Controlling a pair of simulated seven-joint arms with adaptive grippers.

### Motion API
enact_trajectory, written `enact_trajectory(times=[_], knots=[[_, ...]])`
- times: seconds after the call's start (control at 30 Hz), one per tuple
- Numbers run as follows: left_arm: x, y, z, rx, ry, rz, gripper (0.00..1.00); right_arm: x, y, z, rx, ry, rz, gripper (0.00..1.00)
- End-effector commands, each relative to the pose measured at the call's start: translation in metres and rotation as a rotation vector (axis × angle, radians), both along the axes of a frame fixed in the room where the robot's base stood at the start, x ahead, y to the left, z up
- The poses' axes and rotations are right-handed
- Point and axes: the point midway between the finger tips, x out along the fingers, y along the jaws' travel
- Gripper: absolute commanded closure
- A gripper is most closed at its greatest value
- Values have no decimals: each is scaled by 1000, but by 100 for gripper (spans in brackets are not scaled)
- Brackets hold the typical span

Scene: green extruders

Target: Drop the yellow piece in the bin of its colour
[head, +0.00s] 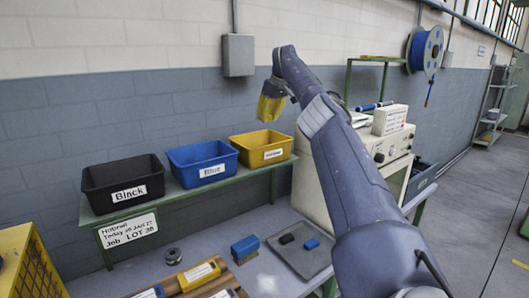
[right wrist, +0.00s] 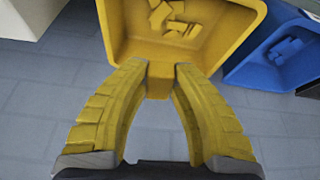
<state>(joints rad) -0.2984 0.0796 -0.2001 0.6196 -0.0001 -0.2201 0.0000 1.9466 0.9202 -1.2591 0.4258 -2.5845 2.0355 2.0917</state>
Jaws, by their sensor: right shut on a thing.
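My right gripper (head: 268,115) has yellow fingers and hangs above the yellow bin (head: 252,158), the rightmost of three on the green shelf. In the right wrist view the fingertips (right wrist: 168,72) are shut on a small yellow piece (right wrist: 160,84), which shows between them. Behind it, the yellow bin (right wrist: 215,52) lies open with several yellow pieces inside. In the head view the held piece blends with the fingers and cannot be made out. My left gripper is not in view.
A blue bin (head: 200,165) and a black bin (head: 122,185) stand left of the yellow one. A cream machine (head: 315,165) stands close on its right. The table below holds a grey tray (head: 302,262), a blue-topped block (head: 245,247) and coloured bars.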

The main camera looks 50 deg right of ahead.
Motion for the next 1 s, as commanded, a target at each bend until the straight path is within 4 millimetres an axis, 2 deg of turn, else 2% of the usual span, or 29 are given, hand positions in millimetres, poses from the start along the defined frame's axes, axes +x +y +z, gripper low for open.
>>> enact_trajectory(times=[0.3, 0.7, 0.73, 0.9, 1.0], knots=[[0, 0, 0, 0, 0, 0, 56, 14, 12, -21, 0, 1, 18, 100], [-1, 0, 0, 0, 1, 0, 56, 16, 13, -24, 1, 0, 21, 100], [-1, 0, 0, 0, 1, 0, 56, 16, 13, -24, 1, 0, 21, 72], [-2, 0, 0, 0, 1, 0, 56, 16, 13, -24, 1, 0, 21, 52], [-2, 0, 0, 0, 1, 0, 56, 16, 13, -24, 1, 0, 21, 50]])
